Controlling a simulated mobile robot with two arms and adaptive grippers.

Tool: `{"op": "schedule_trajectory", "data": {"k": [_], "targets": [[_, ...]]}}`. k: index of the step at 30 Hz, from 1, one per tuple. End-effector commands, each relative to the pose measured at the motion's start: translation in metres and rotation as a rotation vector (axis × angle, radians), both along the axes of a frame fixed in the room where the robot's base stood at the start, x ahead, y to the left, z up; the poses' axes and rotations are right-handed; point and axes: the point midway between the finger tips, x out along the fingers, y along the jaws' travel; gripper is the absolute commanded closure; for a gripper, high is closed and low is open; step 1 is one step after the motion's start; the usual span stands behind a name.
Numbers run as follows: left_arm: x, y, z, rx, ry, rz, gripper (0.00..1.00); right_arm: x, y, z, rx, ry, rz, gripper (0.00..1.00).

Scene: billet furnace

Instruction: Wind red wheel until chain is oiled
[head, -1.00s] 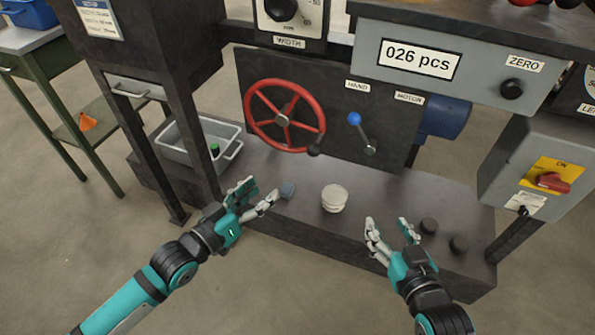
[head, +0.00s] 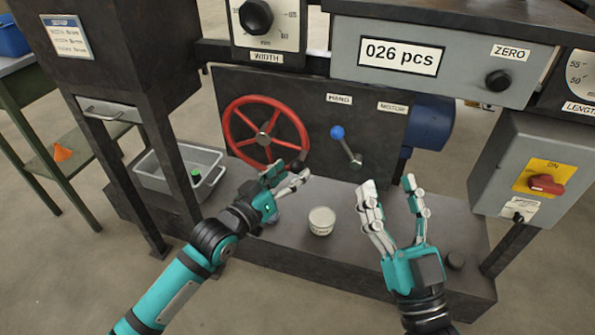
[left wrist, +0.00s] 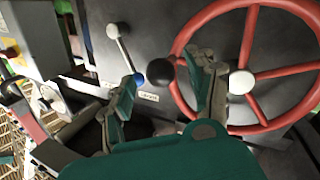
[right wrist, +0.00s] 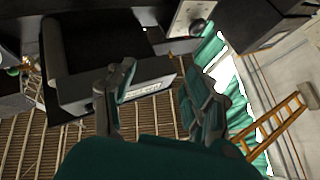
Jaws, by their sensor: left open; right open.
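The red wheel (head: 229,127) is mounted on the dark panel, with a black crank knob at its lower right, near my left fingers. My left gripper (head: 286,179) is open just in front of the wheel's lower right. In the left wrist view the red wheel (left wrist: 187,37) fills the right side, and the black knob (left wrist: 159,72) shows between the open fingers, apparently not gripped. My right gripper (head: 391,195) is open and empty in front of the panel, right of the white tub. I cannot make out the chain in any view.
A lever with a blue ball (head: 337,132) stands right of the wheel. A white tub (head: 321,221) sits on the ledge between my grippers. A grey bin (head: 207,160) is at the left. A control box with a red switch (head: 545,184) is at the right.

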Motion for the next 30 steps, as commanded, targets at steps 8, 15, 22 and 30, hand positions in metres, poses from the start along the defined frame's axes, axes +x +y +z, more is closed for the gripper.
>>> {"op": "schedule_trajectory", "data": {"k": [8,15,22,30], "targets": [[0.022,-0.017,0.0,-0.001,-0.001,0.0,0.43,-0.021,-0.002,0.025,0.054,-0.187,0.01,0.47],[0.025,-0.019,0.0,0.0,-0.001,0.0,0.43,-0.024,-0.002,0.03,0.063,-0.215,0.012,0.47],[0.025,-0.019,0.0,-0.001,-0.001,0.0,0.56,-0.024,-0.002,0.03,0.062,-0.213,0.012,0.47],[0.025,-0.019,0.0,-0.001,-0.001,0.0,0.92,-0.024,-0.002,0.03,0.062,-0.213,0.01,0.47]]}}
